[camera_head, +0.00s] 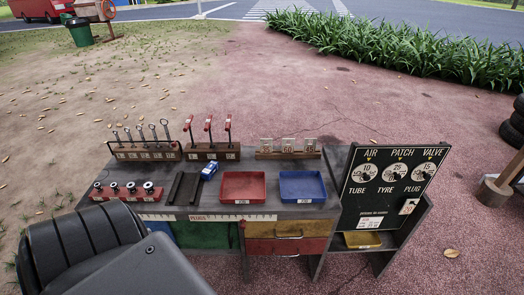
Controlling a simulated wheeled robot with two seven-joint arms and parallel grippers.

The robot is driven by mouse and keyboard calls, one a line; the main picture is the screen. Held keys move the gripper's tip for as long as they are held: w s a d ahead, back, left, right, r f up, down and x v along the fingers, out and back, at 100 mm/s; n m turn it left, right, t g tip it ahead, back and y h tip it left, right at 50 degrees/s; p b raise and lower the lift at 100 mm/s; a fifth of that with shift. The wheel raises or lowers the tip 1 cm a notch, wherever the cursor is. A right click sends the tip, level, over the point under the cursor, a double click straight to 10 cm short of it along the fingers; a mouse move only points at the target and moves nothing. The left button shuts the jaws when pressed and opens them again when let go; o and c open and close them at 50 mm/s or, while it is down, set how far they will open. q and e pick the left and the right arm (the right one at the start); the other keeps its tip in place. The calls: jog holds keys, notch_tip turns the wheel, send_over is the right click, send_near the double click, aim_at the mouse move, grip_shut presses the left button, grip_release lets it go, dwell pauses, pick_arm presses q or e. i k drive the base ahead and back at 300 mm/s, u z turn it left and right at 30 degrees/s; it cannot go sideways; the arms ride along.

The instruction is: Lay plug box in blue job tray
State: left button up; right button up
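The blue job tray (303,199) sits on the right part of the cart top and looks empty. A small blue-and-white box (209,171) lies on the cart at the right end of two dark rails (184,189), left of the red tray. It may be the plug box, but its label is too small to read. Neither of my grippers is in view. A dark part of my own body fills the bottom left corner and hides the front left of the cart.
A red tray (243,200) stands between the box and the blue tray. Tool racks (145,152) line the back edge, with a small rack (288,155) behind the blue tray. A black dial board (392,187) stands at the right. Knobs (130,187) sit front left.

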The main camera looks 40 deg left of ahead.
aim_at(290, 188)
jog(key=z, duration=1.6)
jog(key=k, duration=1.85)
jog(key=u, duration=3.1)
